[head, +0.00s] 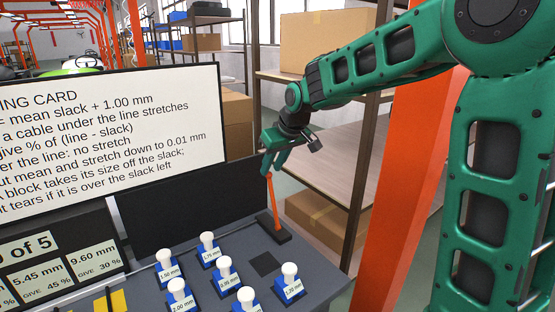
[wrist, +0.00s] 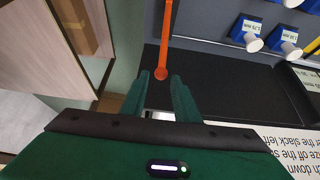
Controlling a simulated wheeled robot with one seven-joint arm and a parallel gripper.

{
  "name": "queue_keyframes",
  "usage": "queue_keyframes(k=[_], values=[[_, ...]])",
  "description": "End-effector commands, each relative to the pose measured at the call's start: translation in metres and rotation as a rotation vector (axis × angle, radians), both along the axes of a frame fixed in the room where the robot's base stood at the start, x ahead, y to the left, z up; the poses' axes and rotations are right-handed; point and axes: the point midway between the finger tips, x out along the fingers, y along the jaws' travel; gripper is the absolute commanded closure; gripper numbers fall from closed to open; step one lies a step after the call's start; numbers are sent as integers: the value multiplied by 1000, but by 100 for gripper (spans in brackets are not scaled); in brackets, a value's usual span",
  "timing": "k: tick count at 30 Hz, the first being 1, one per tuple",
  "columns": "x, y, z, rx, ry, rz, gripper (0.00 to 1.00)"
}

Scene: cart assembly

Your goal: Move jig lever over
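The jig lever (head: 273,205) is a thin orange rod with a rounded end. It rises from a dark base (head: 272,233) at the right edge of the bench and leans slightly left in the head view. My gripper (head: 269,167) is at the lever's upper end. In the wrist view the lever (wrist: 166,35) runs down to its round orange tip, which lies at the mouth of my gripper (wrist: 160,79), between the two green fingertips. The fingers are apart, with a gap visible on each side of the tip. Contact cannot be told.
A large text card (head: 110,120) and a black panel (head: 185,205) stand behind. A shelf (head: 330,160) and an orange post (head: 405,170) are on the right.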

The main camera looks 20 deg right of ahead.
Motion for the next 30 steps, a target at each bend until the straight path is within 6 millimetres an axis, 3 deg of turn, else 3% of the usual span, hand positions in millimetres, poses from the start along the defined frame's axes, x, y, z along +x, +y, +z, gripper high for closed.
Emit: queue_keyframes(k=[6, 9, 10, 17, 30], values=[[13, 4, -26, -1, 3, 0, 72], [13, 4, -24, -1, 0, 0, 93], [13, 4, -24, 0, -1, -1, 95], [11, 3, -22, -1, -4, -2, 95], [-14, -6, -20, -2, -1, -5, 95]])
